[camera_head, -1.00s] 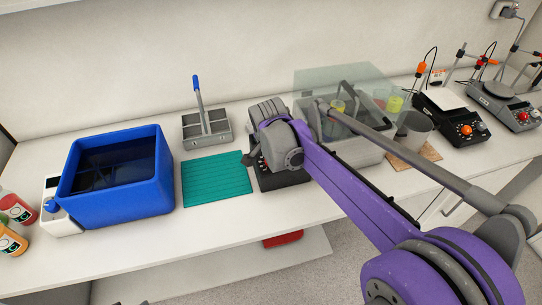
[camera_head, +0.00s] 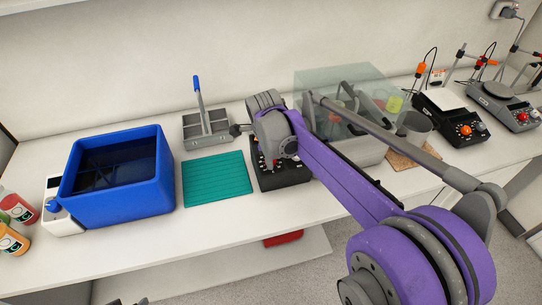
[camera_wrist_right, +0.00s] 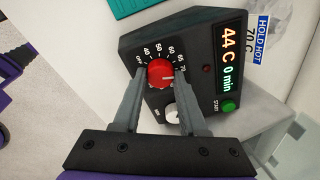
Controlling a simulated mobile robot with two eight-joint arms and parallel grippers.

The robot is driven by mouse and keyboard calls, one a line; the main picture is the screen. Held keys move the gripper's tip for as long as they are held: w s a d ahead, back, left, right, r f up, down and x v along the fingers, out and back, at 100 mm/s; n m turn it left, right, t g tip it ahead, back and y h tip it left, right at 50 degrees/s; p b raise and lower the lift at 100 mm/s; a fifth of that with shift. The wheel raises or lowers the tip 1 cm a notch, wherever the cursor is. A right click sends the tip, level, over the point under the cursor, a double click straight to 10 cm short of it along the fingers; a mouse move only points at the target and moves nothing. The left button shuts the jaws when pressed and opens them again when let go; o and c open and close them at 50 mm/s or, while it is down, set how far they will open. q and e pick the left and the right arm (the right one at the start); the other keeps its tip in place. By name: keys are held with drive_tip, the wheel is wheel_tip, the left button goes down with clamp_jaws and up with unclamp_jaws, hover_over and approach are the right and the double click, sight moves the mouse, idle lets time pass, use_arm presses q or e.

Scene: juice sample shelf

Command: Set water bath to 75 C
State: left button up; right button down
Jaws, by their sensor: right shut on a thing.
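A black control box (camera_head: 283,178) stands on the bench, partly covered by my right arm in the head view. In the right wrist view the box (camera_wrist_right: 196,52) has a lit display (camera_wrist_right: 230,52) reading 44 C and 0 min. Its red knob (camera_wrist_right: 160,73) sits in a ring of numbers. My right gripper (camera_wrist_right: 160,77) is shut on the red knob, one finger on each side. A pale knob (camera_wrist_right: 172,113) shows between the fingers, and a green START button (camera_wrist_right: 228,105) is beside the display. The right fingertips are hard to make out in the head view. My left gripper is not seen.
A clear-lidded bath (camera_head: 365,155) adjoins the box on the right. A teal mat (camera_head: 216,180) and a blue tub (camera_head: 118,205) lie to its left. A grey rack (camera_head: 192,140) with a blue handle stands behind the mat. Bottles (camera_head: 14,243) stand at far left.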

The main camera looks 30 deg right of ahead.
drive_tip(key=m, duration=0.6)
drive_tip(key=shift+y, duration=0.4)
idle(0.3)
drive_tip(key=shift+c, duration=2.2)
unclamp_jaws()
drive_tip(key=v, duration=1.1)
drive_tip(key=shift+w+p, duration=0.25)
drive_tip(key=shift+p, duration=0.05)
